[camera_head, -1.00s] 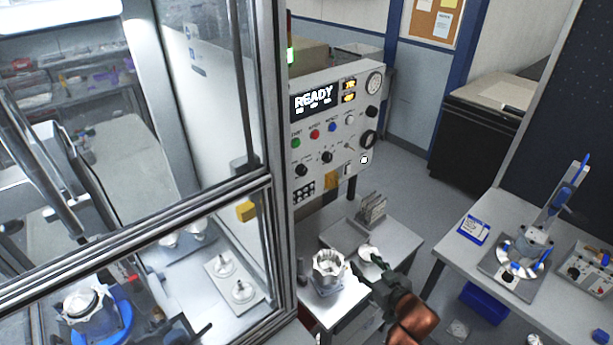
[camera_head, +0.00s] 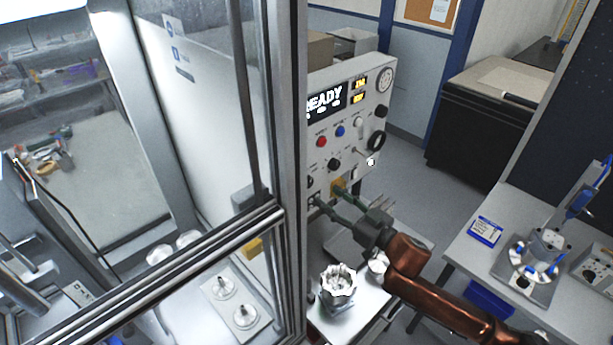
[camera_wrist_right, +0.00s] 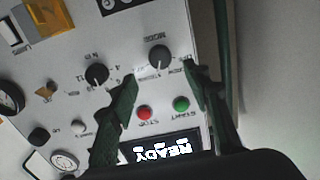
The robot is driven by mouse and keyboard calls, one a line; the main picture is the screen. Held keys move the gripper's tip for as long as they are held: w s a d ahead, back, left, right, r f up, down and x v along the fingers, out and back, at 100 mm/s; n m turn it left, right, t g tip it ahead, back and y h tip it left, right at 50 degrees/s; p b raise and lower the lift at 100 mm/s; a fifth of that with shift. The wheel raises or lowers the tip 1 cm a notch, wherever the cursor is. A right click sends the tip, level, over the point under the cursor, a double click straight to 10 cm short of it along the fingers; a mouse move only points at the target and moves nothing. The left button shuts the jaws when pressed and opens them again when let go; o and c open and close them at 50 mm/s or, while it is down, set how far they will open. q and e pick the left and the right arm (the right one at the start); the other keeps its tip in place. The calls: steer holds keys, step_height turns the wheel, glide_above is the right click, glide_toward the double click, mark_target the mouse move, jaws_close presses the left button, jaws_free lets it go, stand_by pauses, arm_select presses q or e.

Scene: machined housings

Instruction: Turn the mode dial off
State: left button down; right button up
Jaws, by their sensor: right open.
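The mode dial (camera_wrist_right: 160,57), a black knob marked MODE, is on the white control panel (camera_head: 348,120). In the right wrist view the panel appears upside down. The dial lies close to my right gripper (camera_wrist_right: 161,73), centred beyond the gap between its two green fingertips. The gripper is open with nothing between the fingers; I cannot tell whether a fingertip touches the panel. In the head view my right gripper (camera_head: 325,194) reaches the panel's lower left, and the cabinet post hides the mode dial there. My left gripper does not show.
A second black dial (camera_wrist_right: 97,74), a red stop button (camera_wrist_right: 144,112) and a green button (camera_wrist_right: 181,104) sit near the fingers. The glazed cabinet's post (camera_head: 290,150) stands close left of the gripper. A metal housing (camera_head: 338,287) stands on the small table below.

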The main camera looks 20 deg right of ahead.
mark_target(310, 183)
steer(key=x, duration=0.3)
steer(key=shift+w+a+r+p, duration=0.15)
steer(key=shift+w+r+p, duration=0.15)
steer(key=shift+p, duration=0.1)
steer(key=x, duration=0.2)
steer(key=shift+w+a+f, duration=0.1)
steer(key=shift+w+f, duration=0.05)
steer(key=shift+w, duration=0.2)
steer(key=shift+w+a, duration=0.1)
steer(key=shift+w, duration=0.25)
steer(key=shift+w+a+f, duration=0.1)
steer(key=shift+w, duration=0.15)
steer(key=c, duration=1.1)
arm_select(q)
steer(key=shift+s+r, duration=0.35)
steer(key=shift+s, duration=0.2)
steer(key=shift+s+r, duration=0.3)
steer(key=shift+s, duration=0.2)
arm_select(e)
steer(key=shift+c, duration=0.2)
